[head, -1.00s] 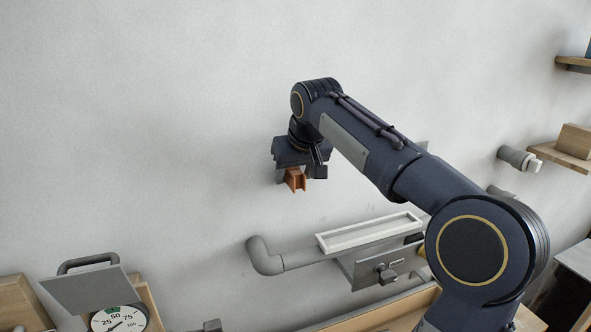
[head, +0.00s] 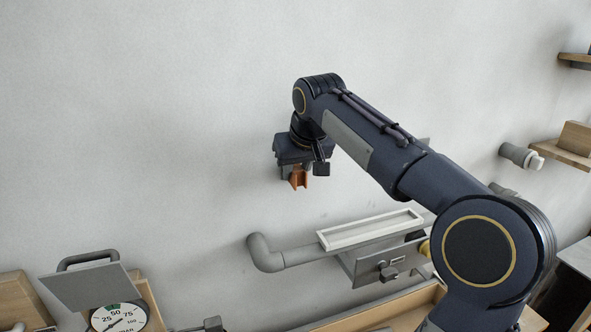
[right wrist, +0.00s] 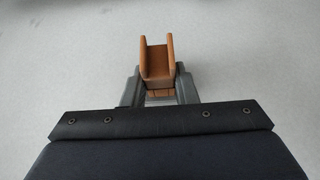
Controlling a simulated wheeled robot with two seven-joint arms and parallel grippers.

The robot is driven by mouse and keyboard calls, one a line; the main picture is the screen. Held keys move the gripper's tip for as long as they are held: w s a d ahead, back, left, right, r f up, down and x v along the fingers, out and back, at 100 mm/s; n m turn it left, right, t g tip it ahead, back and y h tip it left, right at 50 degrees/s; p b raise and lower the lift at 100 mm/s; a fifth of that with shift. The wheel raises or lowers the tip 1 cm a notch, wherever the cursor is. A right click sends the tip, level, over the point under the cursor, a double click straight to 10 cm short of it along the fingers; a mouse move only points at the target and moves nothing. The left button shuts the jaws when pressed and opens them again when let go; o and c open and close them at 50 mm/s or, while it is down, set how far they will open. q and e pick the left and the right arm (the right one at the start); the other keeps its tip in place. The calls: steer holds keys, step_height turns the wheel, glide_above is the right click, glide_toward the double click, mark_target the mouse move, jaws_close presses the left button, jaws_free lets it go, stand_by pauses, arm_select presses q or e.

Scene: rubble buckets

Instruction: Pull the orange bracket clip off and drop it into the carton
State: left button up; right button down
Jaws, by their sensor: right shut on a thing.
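The orange bracket clip (head: 299,179) hangs below my right gripper (head: 300,172), in front of the bare grey wall. In the right wrist view the clip (right wrist: 157,62) is a U-shaped channel, held between the two grey fingers of my right gripper (right wrist: 159,84). My right gripper is shut on it. The clip touches nothing else that I can see. I cannot make out a carton for certain. My left gripper is not in view.
A grey pipe with an elbow (head: 265,254) and a white-rimmed tray (head: 370,230) are on the wall below. A wooden-edged box (head: 400,305) is at the bottom. A dial gauge (head: 118,318) and a grey plate (head: 87,287) stand lower left. Wooden shelves (head: 562,153) are at right.

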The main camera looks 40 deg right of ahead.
steer(key=shift+s+a, duration=0.25)
steer(key=shift+s, duration=0.6)
steer(key=shift+s+b, duration=0.1)
steer(key=shift+b, duration=0.25)
steer(key=shift+s+a, duration=0.15)
steer(key=shift+s, duration=0.25)
steer(key=shift+s+a+b, duration=0.25)
steer(key=shift+s+b, duration=0.15)
steer(key=shift+s, duration=0.35)
